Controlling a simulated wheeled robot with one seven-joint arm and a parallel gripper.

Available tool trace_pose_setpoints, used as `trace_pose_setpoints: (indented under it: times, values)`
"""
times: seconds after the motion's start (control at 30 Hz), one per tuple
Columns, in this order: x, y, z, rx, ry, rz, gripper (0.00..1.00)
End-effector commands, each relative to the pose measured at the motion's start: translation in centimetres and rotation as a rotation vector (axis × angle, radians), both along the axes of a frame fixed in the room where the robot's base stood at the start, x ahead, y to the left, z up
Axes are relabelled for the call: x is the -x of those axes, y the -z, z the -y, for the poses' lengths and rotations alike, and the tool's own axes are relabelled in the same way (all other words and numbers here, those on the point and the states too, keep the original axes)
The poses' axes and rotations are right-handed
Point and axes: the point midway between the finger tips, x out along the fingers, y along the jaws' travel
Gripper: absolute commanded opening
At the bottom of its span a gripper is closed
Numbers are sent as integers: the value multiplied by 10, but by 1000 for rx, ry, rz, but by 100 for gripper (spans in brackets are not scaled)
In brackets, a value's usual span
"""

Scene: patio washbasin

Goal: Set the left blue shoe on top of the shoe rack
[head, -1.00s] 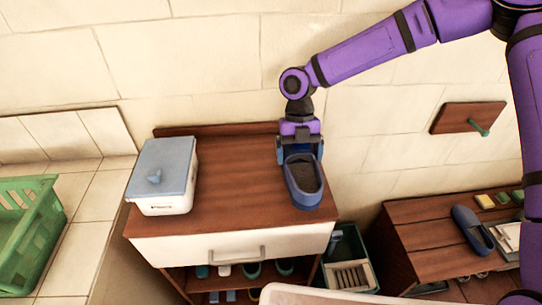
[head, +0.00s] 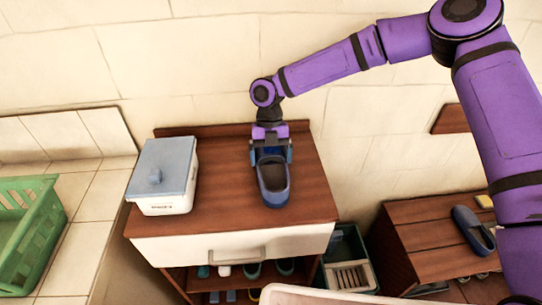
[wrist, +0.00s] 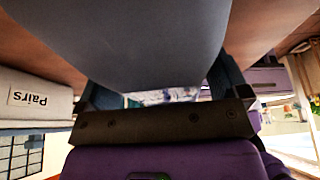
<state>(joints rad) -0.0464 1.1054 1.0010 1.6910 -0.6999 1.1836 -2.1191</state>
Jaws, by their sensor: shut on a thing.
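My gripper (head: 270,153) is shut on a blue shoe (head: 274,196), holding it by one end over the wooden top of the shoe rack (head: 224,196). The shoe's opening faces up and its other end points toward the rack's front. In the wrist view the shoe (wrist: 150,40) fills the top middle, between the fingers. I cannot tell whether the sole touches the rack top. A second blue shoe (head: 474,231) lies on a low wooden bench at the right.
A white box with a grey-blue lid (head: 163,176) stands on the rack's left part. A green basket (head: 30,225) is at far left. The low bench (head: 420,235) and a dark green crate (head: 347,262) are on the right. Rack top is clear around the shoe.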

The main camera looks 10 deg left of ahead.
Motion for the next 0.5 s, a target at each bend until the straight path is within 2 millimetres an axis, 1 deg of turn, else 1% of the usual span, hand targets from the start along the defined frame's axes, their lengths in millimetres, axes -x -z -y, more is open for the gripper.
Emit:
trace_pose_setpoints:
  times: [0.2,0.23,0.5]
  values:
    - [0,2,0,0,0,0,62]
    - [0,1,0,0,0,0,100]
    - [0,-1,0,0,0,0,100]
